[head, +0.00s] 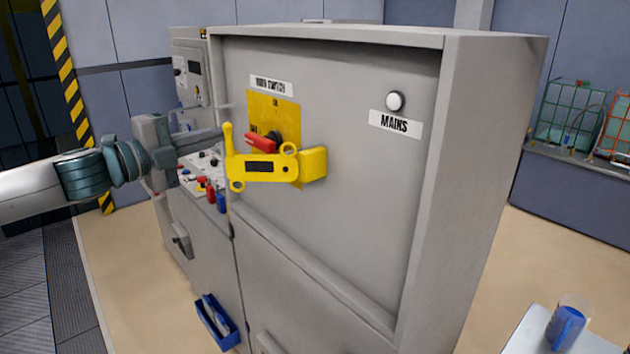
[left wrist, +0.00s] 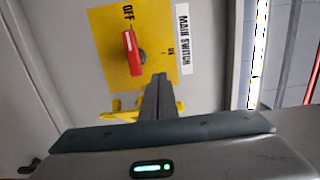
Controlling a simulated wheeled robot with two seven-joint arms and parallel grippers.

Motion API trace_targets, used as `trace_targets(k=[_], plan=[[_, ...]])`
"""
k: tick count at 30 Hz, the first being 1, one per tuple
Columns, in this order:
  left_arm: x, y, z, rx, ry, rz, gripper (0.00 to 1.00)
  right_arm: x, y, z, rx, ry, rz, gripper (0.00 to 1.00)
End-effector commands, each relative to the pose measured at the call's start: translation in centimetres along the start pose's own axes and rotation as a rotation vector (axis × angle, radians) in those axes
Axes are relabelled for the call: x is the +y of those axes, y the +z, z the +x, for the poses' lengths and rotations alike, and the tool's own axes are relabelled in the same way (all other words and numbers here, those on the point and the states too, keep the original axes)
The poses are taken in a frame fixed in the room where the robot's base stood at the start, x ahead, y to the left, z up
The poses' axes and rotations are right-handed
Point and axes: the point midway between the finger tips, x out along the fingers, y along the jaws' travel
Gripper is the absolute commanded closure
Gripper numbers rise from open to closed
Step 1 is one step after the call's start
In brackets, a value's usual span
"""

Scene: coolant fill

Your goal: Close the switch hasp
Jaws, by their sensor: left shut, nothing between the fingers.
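The yellow switch hasp (head: 285,170) is hinged at a yellow block on the grey cabinet front and reaches left across the lower part of the yellow switch plate (head: 285,110). It has rings and an upright tab at its left end. In the left wrist view the hasp (left wrist: 125,112) is mostly hidden behind my gripper. The red switch handle (head: 262,142) sits just above the hasp; it also shows in the left wrist view (left wrist: 132,55), lying toward OFF. My left gripper (head: 221,133) is shut and empty, its tips beside the tab; contact cannot be told. My right gripper is out of view.
A white MAINS lamp (head: 396,101) is at the panel's upper right. A lower control panel (head: 200,165) with red and blue items lies behind my left wrist. A blue bin (head: 217,322) hangs low on the cabinet. A blue container (head: 566,326) stands on a table at bottom right.

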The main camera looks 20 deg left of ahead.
Motion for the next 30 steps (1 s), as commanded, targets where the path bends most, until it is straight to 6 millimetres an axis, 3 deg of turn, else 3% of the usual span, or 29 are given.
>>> trace_targets(k=[5, 30], plan=[[0.0, 0.0, 0.0, 0.000, 0.000, 0.000, 1.00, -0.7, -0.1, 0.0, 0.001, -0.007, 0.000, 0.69], [0.0, 0.0, 0.0, 0.000, 0.000, 0.000, 1.00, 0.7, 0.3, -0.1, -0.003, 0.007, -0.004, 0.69]])
